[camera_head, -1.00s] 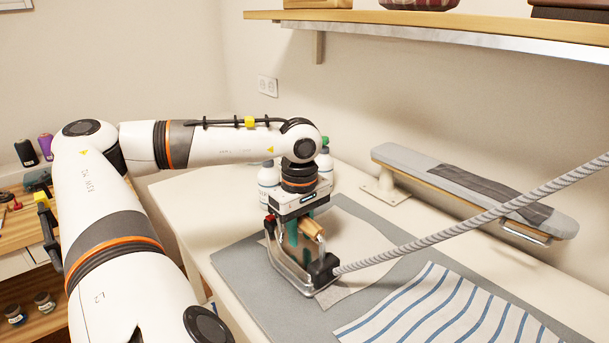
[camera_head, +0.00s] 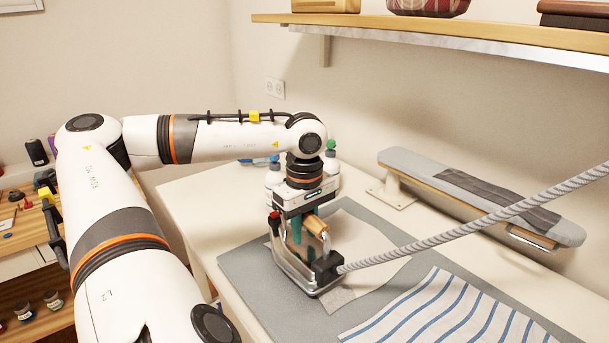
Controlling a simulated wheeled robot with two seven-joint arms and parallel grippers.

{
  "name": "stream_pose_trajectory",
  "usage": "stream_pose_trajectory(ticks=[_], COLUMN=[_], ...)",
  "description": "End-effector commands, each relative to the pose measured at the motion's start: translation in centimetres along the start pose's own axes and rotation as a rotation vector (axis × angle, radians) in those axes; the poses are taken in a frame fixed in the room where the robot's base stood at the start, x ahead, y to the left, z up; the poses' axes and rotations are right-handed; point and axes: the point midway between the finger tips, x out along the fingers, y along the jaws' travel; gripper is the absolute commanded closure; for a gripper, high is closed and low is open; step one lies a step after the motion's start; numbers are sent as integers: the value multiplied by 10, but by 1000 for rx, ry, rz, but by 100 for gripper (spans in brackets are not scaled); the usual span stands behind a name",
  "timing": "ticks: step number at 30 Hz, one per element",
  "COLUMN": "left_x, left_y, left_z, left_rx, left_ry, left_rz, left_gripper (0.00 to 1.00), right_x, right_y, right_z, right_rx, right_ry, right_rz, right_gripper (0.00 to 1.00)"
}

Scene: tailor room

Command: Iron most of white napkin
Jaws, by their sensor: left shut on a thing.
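The iron (camera_head: 297,273) has a metal body, a wooden handle (camera_head: 315,225) and a thick grey cord (camera_head: 470,217) running up to the right. My left gripper (camera_head: 308,232) is shut on the iron's handle from above. The iron stands over the left part of the white napkin (camera_head: 372,250), which lies flat on a grey mat (camera_head: 245,265). The napkin shows to the right of the iron and a little in front of it; the part under the iron is hidden. I cannot tell whether the soleplate touches the cloth. My right gripper is not in view.
A blue-striped white cloth (camera_head: 450,312) lies on the mat at front right. A small sleeve ironing board (camera_head: 480,195) stands at the back right. Bottles (camera_head: 273,175) stand behind my left wrist. A wall shelf (camera_head: 430,33) hangs above. A wooden side table (camera_head: 25,240) is at left.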

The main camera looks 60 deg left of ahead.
Motion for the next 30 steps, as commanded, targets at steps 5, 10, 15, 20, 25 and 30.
stream_pose_trajectory(ticks=[5, 10, 15, 20, 25, 30], left_x=[-17, -27, -38, -48, -54, -53], left_y=[-1, -1, -1, -1, -1, -1], left_z=[1, 1, 1, 1, 1, 1], left_rx=[-2, -2, -2, -2, -2, -2], left_ry=[-2, -2, -2, -2, -2, -2], left_rz=[-9, -9, -9, -8, -8, -8], left_gripper=[100, 100, 100, 100, 100, 100], right_x=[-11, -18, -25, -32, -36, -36], right_y=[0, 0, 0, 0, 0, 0], right_z=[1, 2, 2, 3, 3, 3], right_rx=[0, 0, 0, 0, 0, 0], right_ry=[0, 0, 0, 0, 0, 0], right_rz=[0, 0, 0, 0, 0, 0], right_gripper=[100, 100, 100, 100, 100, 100])
